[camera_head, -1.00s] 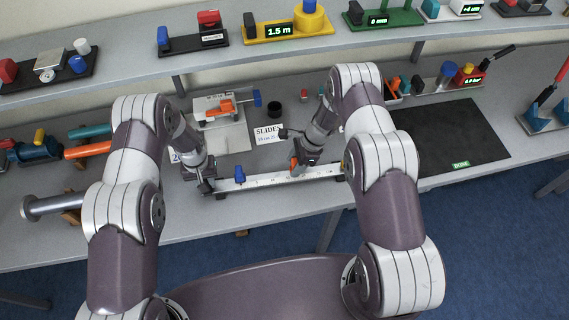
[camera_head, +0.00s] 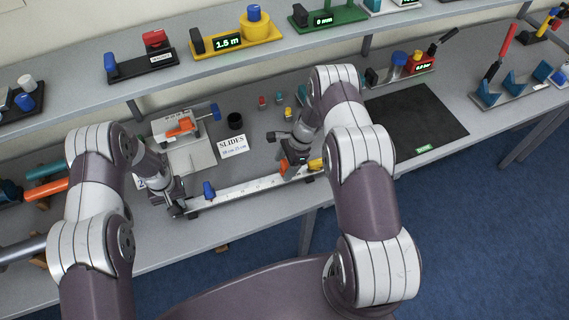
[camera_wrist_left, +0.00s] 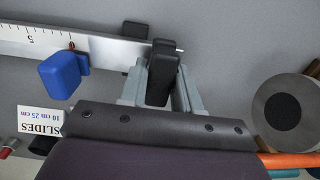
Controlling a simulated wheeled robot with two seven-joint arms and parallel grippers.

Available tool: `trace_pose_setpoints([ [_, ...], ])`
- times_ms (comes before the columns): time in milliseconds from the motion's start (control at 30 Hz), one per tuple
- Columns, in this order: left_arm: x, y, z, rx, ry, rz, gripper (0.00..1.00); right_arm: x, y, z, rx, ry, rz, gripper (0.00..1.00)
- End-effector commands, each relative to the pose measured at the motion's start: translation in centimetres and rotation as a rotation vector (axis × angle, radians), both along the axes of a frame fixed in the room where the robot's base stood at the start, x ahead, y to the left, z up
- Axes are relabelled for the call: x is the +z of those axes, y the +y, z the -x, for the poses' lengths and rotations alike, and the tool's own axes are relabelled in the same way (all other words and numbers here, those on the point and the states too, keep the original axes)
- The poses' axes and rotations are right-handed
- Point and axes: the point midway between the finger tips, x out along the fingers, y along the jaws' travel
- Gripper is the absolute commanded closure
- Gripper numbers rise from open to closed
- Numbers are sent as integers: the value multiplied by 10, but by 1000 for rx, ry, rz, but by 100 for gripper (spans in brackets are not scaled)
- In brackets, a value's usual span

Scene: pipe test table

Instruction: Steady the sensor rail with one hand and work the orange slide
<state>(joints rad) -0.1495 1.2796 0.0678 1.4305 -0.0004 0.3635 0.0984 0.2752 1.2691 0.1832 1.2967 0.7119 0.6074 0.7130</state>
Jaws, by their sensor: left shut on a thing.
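The sensor rail (camera_head: 240,188) is a long white ruled bar lying across the front of the table. A blue slide (camera_head: 209,190) sits near its left end; it also shows in the left wrist view (camera_wrist_left: 62,75). My left gripper (camera_head: 181,207) is shut on the rail's left end, seen close in the left wrist view (camera_wrist_left: 163,70). The orange slide (camera_head: 283,168) is on the right half of the rail. My right gripper (camera_head: 290,166) is at the orange slide, its fingers partly hidden; I cannot tell whether they are closed. A yellow piece (camera_head: 316,164) shows near the rail's right end.
A white card marked SLIDES, 10 cm 25 cm (camera_head: 232,146), stands behind the rail. A black cup (camera_head: 235,121) and small coloured pegs stand further back. A dark mat (camera_head: 418,125) lies clear at right. A shelf with gauges (camera_head: 222,40) runs above the back.

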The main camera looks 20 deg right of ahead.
Motion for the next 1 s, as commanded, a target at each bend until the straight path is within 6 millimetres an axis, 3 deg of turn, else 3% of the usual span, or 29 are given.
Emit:
trace_pose_setpoints([
  [167,0,0,0,0,1,0,100,15,-7,-1,-1,-3,1,28],
  [400,0,0,0,0,1,0,100,73,-31,0,-2,-5,1,28],
  [600,0,0,0,0,1,0,100,105,-44,2,0,-1,0,28],
  [1000,0,0,0,0,1,0,100,111,-46,2,0,0,0,28],
])
